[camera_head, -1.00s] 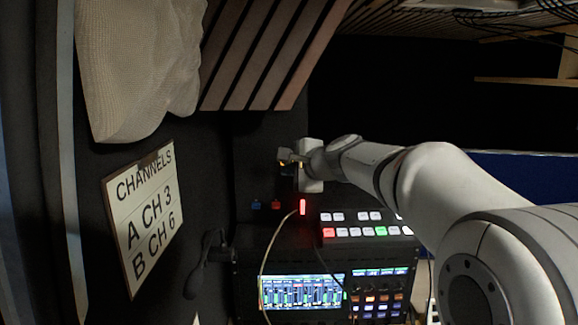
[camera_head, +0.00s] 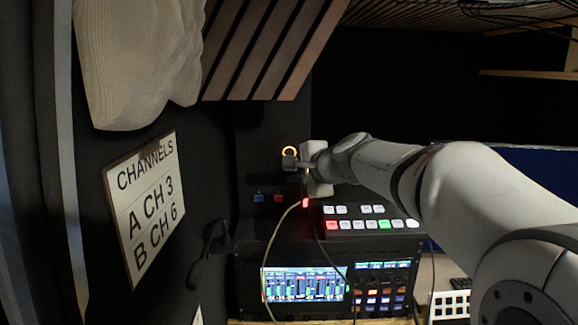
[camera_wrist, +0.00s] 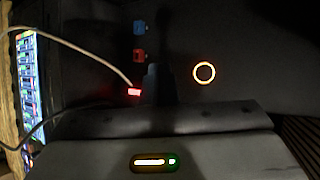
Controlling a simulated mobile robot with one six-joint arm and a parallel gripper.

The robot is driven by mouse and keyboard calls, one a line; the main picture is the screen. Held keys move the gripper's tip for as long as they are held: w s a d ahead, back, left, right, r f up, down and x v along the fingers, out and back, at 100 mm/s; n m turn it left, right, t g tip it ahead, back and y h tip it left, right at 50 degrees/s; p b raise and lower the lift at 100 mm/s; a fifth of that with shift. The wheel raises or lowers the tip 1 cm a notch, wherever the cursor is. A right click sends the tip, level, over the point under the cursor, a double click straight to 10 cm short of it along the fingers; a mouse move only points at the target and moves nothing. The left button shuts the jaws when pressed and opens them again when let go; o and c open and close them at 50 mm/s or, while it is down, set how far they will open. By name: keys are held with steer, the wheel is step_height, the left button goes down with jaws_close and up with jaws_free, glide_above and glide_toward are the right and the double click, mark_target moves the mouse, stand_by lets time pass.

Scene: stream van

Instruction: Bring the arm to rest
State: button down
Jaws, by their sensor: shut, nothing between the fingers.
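My gripper (camera_head: 289,163) is at the end of my white arm, which reaches in from the right in the head view. It is shut and empty. It is in front of the dark back panel, beside a glowing orange ring (camera_head: 289,152). The ring also shows in the wrist view (camera_wrist: 204,71), apart from the dark gripper body at the bottom of that view. The fingertips are hard to make out in the wrist view.
Below my gripper are a button panel (camera_head: 365,224) and a rack mixer with a lit screen (camera_head: 303,284). A red-lit plug (camera_head: 305,202) trails a pale cable. A CHANNELS sign (camera_head: 146,205) and a microphone (camera_head: 207,250) are at left. Dark space lies above my arm.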

steer(key=s+d+f+n+g+h, duration=0.2)
steer(key=s+d+f+n, duration=0.2)
steer(key=s+f, duration=0.3)
steer(key=s+d+f+n+g+h, duration=0.2)
steer(key=s+f, duration=0.5)
steer(key=s, duration=0.7)
steer(key=s+d+f+n+g+h, duration=0.2)
steer(key=s+d+f+n, duration=0.5)
steer(key=s, duration=0.4)
steer(key=shift+s+f+g+h, duration=0.25)
steer(key=shift+f+g+h, duration=0.2)
steer(key=shift+g, duration=0.45)
